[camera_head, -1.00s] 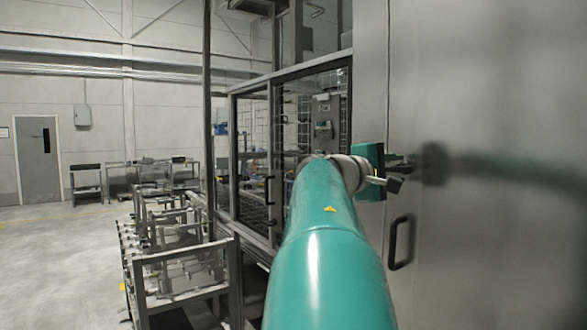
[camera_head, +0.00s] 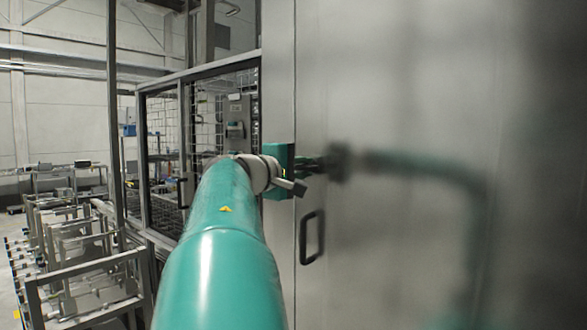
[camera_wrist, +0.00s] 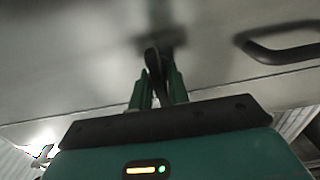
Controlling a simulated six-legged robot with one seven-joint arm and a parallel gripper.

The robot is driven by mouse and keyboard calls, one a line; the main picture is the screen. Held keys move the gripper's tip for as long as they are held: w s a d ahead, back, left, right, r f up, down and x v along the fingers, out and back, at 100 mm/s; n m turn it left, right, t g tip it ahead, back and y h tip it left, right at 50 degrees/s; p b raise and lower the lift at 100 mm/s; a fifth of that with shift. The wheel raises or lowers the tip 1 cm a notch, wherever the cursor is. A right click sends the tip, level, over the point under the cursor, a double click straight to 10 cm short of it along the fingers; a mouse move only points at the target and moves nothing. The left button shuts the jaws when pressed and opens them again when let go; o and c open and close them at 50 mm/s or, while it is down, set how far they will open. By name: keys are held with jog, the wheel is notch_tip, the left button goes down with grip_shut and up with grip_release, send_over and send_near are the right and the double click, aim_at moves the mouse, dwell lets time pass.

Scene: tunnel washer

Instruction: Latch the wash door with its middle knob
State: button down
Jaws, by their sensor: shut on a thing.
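The wash door (camera_head: 420,240) is a large grey metal panel that fills the right of the head view; it also spans the top of the wrist view (camera_wrist: 70,75). Its dark middle knob (camera_head: 339,161) stands out from the panel above a black pull handle (camera_head: 312,237). My gripper (camera_head: 316,165) reaches it from the left. In the wrist view, the green fingers of my gripper (camera_wrist: 157,80) are closed around the dark knob lever (camera_wrist: 152,62). The handle also shows at the right there (camera_wrist: 285,45). The latch behind the panel is hidden.
A framed glass and mesh enclosure (camera_head: 165,160) stands left of the door. Metal racks (camera_head: 85,260) stand on the floor at the lower left. The door face right of my gripper is clear, with a blurred reflection of my arm.

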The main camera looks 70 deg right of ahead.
jog(key=c, duration=1.5)
grip_release()
jog(key=v, duration=1.3)
jog(key=shift+w+a, duration=0.2)
jog(key=shift+a, duration=0.15)
